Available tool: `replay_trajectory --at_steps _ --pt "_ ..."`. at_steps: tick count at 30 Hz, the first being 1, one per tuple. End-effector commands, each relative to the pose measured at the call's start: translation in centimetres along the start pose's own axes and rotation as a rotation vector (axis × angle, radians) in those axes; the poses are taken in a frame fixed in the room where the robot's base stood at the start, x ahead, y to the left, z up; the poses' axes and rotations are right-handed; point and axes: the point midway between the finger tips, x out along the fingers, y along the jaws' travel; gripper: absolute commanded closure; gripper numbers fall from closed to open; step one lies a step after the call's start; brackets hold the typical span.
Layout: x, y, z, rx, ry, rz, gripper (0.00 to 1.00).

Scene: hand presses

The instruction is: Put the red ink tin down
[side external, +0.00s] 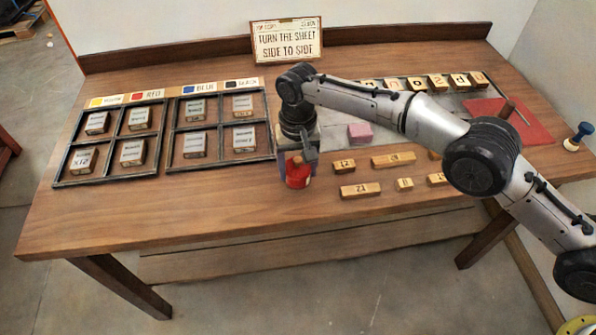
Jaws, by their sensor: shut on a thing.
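The red ink tin (297,178) is a small round red tin at the middle front of the wooden table. My gripper (297,160) points down from above and is shut on the tin. The fingers hide part of the tin's top and sides. The tin is close to the table top; I cannot tell whether its base touches the wood.
Two black-framed trays (166,140) of stamp blocks stand at the left, under colour labels. Several wooden blocks (393,159) lie just right of the tin. A pink block (360,132) and red mat (510,120) lie farther right. Bare table (180,210) is free at front left.

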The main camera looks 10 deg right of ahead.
Motion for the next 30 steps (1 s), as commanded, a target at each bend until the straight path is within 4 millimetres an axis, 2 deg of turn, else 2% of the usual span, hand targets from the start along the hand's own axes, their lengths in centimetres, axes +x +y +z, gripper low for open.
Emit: replay_trajectory --at_steps 4,15,16,20,30 --pt "1.6 0.0 0.0 0.0 0.001 -0.001 1.0" --pt "1.9 0.0 0.0 0.0 0.002 -0.002 1.0" --pt "2.0 0.0 0.0 0.0 0.0 0.0 0.27" --pt "2.0 0.0 0.0 0.0 0.0 0.0 0.03" --pt "1.7 0.0 0.0 0.0 0.001 -0.001 0.02"
